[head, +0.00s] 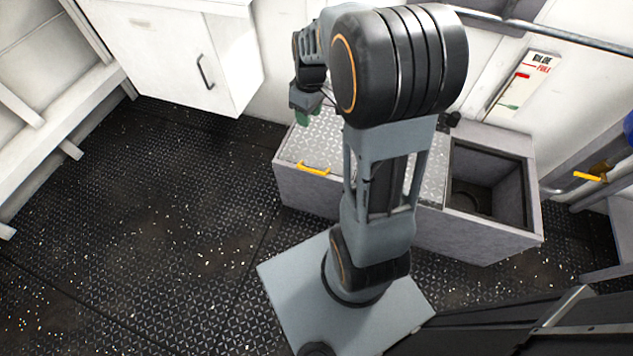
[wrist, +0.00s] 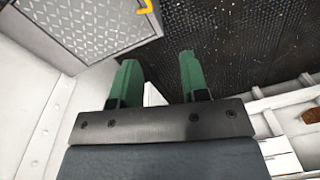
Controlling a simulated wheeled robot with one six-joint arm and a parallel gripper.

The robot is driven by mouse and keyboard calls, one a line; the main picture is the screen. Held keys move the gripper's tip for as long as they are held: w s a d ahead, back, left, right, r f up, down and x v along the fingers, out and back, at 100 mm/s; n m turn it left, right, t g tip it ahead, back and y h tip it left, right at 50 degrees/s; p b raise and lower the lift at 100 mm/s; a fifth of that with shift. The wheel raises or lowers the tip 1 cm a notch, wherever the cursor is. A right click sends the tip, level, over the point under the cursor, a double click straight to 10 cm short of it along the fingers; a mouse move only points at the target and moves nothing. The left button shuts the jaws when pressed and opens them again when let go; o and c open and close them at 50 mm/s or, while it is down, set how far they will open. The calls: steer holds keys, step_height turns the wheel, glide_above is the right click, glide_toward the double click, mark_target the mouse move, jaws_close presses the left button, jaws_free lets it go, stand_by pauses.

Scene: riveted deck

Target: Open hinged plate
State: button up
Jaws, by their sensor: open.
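The hinged plate (head: 318,140) is a silver diamond-tread sheet lying flat on the left part of a grey box (head: 305,190). A yellow handle (head: 313,168) is fixed near its front edge. My arm hides the middle of the box top. In the wrist view the plate (wrist: 90,25) is at the upper left, with the handle (wrist: 147,6) cut by the top edge. My gripper (head: 303,115) is above the plate's back left side, apart from the handle. In the wrist view, the green fingers of my gripper (wrist: 160,72) are spread with nothing between them.
The box's right end has an open, dark compartment (head: 488,185). A white cabinet (head: 180,50) with a black handle hangs at the back left. White shelving (head: 50,90) lines the left side. The dark studded floor (head: 150,210) left of the box is clear.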

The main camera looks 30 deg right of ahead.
mark_target(317, 171)
steer(key=w+d+f+n+g+b, duration=0.1)
steer(key=w+d+f+b, duration=0.2)
steer(key=f, duration=0.6)
steer(key=w+d+f+n+b, duration=0.1)
steer(key=d+f+n+b, duration=0.2)
steer(key=f, duration=0.6)
steer(key=shift+m+y, duration=0.4)
steer(key=shift+m, duration=0.3)
steer(key=f+b, duration=0.2)
steer(key=f, duration=0.2)
steer(key=s+a+f+b, duration=0.1)
steer(key=f, duration=0.3)
steer(key=s+a+f+b, duration=0.1)
steer(key=f+b, duration=0.1)
steer(key=f, duration=0.3)
steer(key=shift+s+a+b, duration=0.1)
steer(key=shift+a+b, duration=0.15)
steer(key=shift+b, duration=0.05)
steer(key=shift+c, duration=0.4)
jaws_close()
